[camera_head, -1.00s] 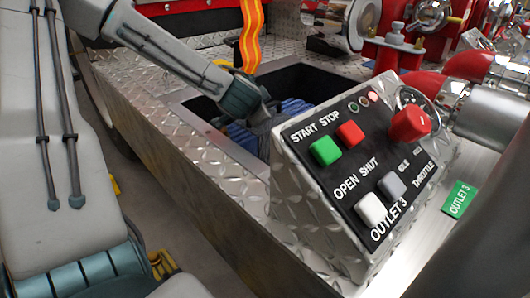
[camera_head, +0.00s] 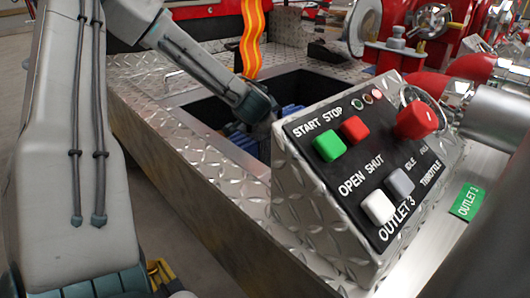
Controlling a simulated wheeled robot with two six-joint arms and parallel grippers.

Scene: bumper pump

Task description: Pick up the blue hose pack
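The blue hose pack (camera_head: 246,141) lies low in a dark recessed bin (camera_head: 205,108) in the diamond-plate deck. Only parts of it show, on both sides of my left wrist. My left arm comes in from the left and reaches down into the bin. My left gripper (camera_head: 263,126) is at the hose pack, and its fingertips are hidden by the pack and the control panel. I cannot tell whether it is shut on the pack. My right gripper is not in view.
The sloped control panel (camera_head: 345,190), with buttons and a red knob (camera_head: 416,120), stands right against the bin's near right side. Red and silver pipes (camera_head: 485,105) crowd the right.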

